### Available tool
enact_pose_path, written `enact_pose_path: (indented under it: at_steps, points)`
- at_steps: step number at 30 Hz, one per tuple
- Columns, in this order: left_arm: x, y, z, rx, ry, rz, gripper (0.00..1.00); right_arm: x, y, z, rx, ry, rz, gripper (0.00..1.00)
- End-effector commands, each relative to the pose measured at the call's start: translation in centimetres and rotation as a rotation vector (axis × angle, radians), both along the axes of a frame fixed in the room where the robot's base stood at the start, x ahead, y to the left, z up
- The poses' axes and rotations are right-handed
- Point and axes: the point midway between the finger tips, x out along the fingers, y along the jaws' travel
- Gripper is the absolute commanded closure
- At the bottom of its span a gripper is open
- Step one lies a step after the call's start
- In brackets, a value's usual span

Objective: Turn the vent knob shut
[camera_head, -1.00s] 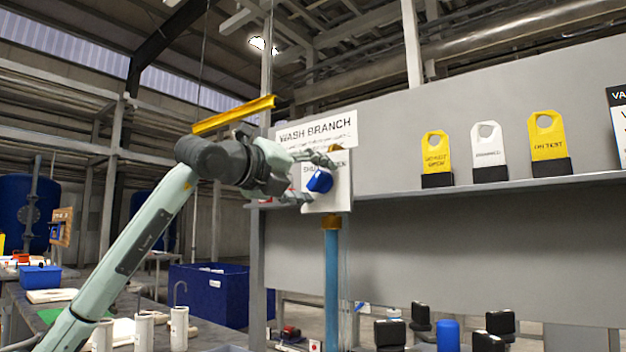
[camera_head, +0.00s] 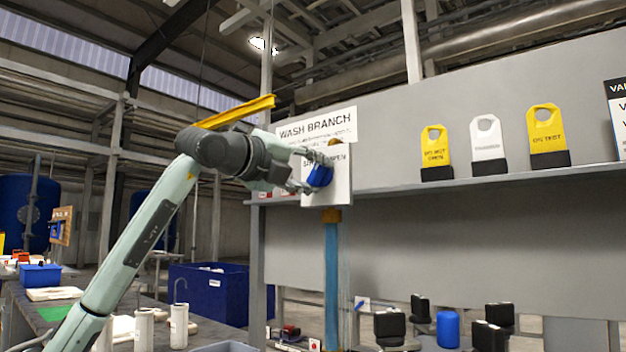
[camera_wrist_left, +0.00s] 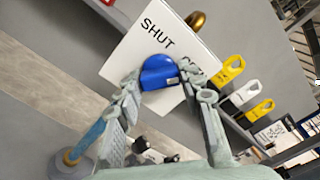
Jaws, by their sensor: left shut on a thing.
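The blue vent knob (camera_head: 320,176) sits on a white plate (camera_head: 341,186) below the wash branch sign. In the left wrist view the knob (camera_wrist_left: 158,72) lies between both fingers, and the word SHUT shows on the plate (camera_wrist_left: 190,45) beside it. My left gripper (camera_head: 312,178) reaches in from the left and is shut on the knob, a finger at each side. It also shows in the left wrist view (camera_wrist_left: 160,85). My right gripper is not in view.
A blue pipe (camera_head: 331,285) runs down below the plate. A shelf (camera_head: 400,189) to the right holds yellow tags (camera_head: 547,130) and a white tag (camera_head: 487,140) in black holders. A yellow bar (camera_head: 235,112) is above my left arm. White cylinders (camera_head: 179,326) stand at lower left.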

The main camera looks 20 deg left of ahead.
Motion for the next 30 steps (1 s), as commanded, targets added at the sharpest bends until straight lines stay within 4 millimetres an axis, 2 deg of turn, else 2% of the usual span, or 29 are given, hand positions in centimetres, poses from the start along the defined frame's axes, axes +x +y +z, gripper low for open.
enact_pose_path:
  at_steps: [15, 28, 30]
  points:
    - [0.0, -0.1, -0.2, -0.449, 0.164, -0.001, 0.92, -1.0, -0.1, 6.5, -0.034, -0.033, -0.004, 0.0]
    - [0.0, -0.1, -0.1, -0.833, 0.303, 0.0, 0.92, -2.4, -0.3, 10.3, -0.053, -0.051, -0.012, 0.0]
    - [0.0, 0.0, -0.1, -0.895, 0.325, 0.0, 0.92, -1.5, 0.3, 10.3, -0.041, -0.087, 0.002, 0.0]
